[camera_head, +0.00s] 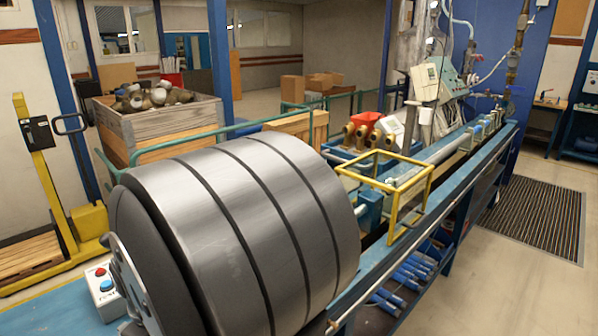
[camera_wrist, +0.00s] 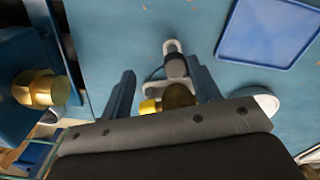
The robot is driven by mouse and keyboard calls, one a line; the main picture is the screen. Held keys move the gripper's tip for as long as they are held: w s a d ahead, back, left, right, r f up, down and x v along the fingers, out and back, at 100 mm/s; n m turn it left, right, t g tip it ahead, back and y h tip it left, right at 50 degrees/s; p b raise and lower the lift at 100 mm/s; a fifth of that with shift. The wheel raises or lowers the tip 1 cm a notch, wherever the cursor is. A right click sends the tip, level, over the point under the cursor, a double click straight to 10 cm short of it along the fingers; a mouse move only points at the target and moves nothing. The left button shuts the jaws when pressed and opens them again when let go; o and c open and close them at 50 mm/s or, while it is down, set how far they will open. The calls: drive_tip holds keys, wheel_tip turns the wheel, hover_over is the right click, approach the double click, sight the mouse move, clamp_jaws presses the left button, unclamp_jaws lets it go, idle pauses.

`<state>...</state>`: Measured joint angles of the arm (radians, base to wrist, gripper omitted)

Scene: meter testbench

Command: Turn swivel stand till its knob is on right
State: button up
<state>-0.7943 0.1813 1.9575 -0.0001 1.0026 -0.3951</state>
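In the wrist view, a small fixture with a pale base (camera_wrist: 172,46), a dark grey knob-like part (camera_wrist: 176,66), a rounded brass part (camera_wrist: 178,96) and a yellow part (camera_wrist: 149,107) lies between and beyond my fingers. It seems to be the swivel stand, but I cannot tell for sure. The dark knob-like part is at the upper middle. My gripper (camera_wrist: 160,70) is open, with its two blue fingers apart on either side of the fixture. I cannot tell if either finger touches it. The gripper body hides its lower part. I cannot make out the stand in the head view.
In the wrist view, a blue tray (camera_wrist: 229,44) is at upper right, a brass fitting (camera_wrist: 40,90) at left, and a white round thing (camera_wrist: 268,103) at right. The head view shows a long blue bench (camera_head: 375,262), a yellow frame (camera_head: 428,192) and a button box (camera_head: 104,291).

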drive_tip(key=shift+w+d, duration=0.2)
drive_tip(key=shift+w, duration=1.25)
drive_tip(key=o, duration=0.4)
drive_tip(key=shift+o, duration=0.2)
drive_tip(key=shift+r, duration=2.75)
